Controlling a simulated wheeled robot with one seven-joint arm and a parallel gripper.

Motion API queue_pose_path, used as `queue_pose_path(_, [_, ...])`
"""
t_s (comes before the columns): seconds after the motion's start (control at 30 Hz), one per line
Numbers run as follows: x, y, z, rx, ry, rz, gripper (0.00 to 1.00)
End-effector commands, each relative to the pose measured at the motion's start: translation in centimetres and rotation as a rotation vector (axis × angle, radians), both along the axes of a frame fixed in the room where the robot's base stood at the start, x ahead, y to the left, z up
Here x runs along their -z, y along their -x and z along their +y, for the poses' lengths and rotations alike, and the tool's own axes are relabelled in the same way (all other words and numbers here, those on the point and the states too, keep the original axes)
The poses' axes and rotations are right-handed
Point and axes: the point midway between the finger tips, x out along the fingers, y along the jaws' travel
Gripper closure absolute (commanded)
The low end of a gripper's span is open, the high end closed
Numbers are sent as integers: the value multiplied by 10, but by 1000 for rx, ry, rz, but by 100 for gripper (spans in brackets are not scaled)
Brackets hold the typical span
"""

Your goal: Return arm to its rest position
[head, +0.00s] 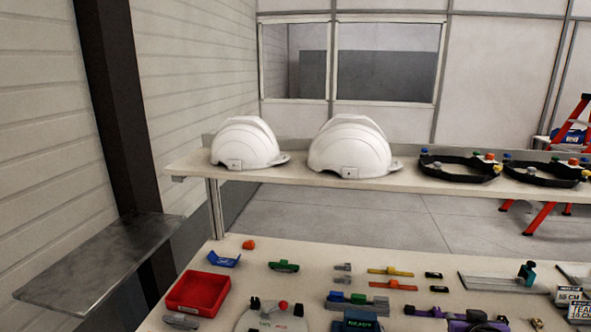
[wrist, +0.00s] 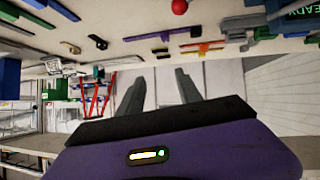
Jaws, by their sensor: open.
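My gripper (wrist: 159,80) shows in the wrist view as two grey fingers standing apart on a dark and purple body. It is open, and nothing is between the fingers. The wrist picture is upside down, with the workbench (wrist: 75,48) and its small parts along the top edge. The fingers point at open space beyond the bench edge, apart from the parts. I cannot make out my gripper for certain in the head view.
Two white helmet shells (head: 247,144) (head: 350,147) and two black headbands (head: 457,168) (head: 546,173) sit on the raised shelf (head: 300,173). A red tray (head: 198,292) and several tools cover the bench (head: 240,270). A grey side shelf (head: 100,262) juts out at left. A red ladder (head: 572,125) stands behind.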

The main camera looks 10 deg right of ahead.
Motion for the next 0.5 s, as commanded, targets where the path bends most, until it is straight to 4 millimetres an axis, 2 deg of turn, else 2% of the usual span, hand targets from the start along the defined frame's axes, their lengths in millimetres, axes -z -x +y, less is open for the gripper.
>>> queue_pose_path(0.03, [6, 13, 11, -17, 25, -41, 58])
queue_pose_path(0.27, [3, 69, 62, -100, 103, -246, 58])
queue_pose_path(0.5, [-10, 146, 122, -193, 125, -409, 58])
